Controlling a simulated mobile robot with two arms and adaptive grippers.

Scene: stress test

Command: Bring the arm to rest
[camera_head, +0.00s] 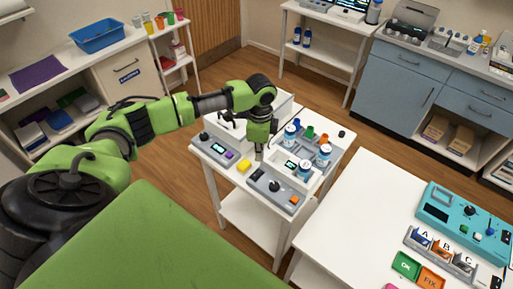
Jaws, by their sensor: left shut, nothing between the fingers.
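My left arm comes in from the left and reaches over a small white table (228,184). My left gripper (259,156) points down above the middle of that table, shut and empty. It is close to a yellow block (244,166) and to a grey control box (276,189) with a dark knob. I cannot tell whether the fingertips touch the table surface. My right gripper is not in view.
Another grey box (214,149) lies at the table's left. A white table (350,215) with a teal device (462,218) stands at the right. Blue cabinets (405,85) line the back.

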